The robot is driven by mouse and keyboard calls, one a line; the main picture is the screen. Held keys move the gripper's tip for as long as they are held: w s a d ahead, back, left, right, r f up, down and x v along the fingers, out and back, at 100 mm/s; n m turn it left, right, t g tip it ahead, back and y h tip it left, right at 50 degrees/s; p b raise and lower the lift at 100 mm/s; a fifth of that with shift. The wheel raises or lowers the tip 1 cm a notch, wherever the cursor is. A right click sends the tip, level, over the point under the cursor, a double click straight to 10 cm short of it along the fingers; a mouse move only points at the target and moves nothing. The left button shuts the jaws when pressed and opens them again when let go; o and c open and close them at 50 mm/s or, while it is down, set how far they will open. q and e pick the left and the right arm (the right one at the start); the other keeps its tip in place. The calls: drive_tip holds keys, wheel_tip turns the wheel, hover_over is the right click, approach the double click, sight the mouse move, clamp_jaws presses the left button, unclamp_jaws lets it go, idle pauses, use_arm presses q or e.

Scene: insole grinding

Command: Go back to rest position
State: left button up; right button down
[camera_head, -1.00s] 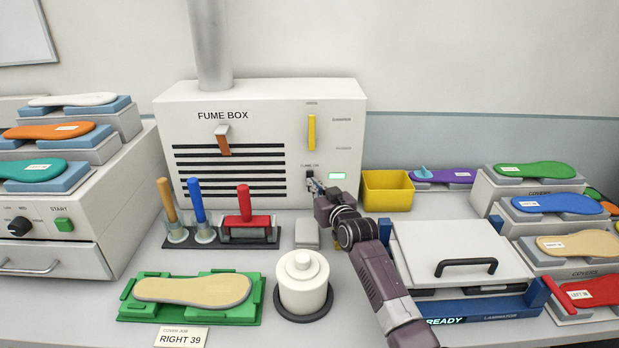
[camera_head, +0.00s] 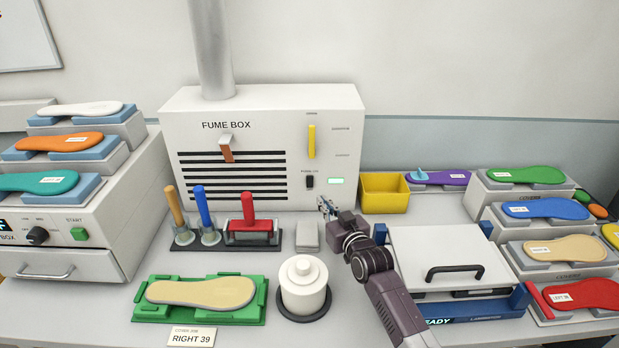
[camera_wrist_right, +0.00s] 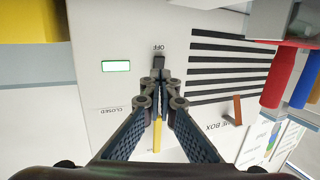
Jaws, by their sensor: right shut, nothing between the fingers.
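My right gripper (camera_head: 323,205) is shut and empty in front of the fume box (camera_head: 180,115), above the table. It sits below and to the right of the small black power switch (camera_head: 310,182), apart from it in the head view. In the right wrist view the closed fingers (camera_wrist_right: 160,95) point at the fume box face, and the switch (camera_wrist_right: 158,64) shows just beyond the tips. The small display (camera_head: 336,181) beside the switch is lit green. My left gripper is not in view.
The laminator (camera_head: 455,255) stands right of my right arm. A white pot (camera_head: 303,285), a grey block (camera_head: 308,236) and the brush holder (camera_head: 262,241) stand nearby. An insole (camera_head: 200,291) lies on the green fixture (camera_head: 150,312). A yellow bin (camera_head: 385,195) is behind the laminator.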

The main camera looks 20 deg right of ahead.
drive_tip(key=s+p, duration=0.1)
drive_tip(key=s, duration=0.1)
drive_tip(key=shift+s+d+r+p, duration=0.15)
drive_tip(key=shift+s+p, duration=0.2)
drive_tip(key=shift+s, duration=0.05)
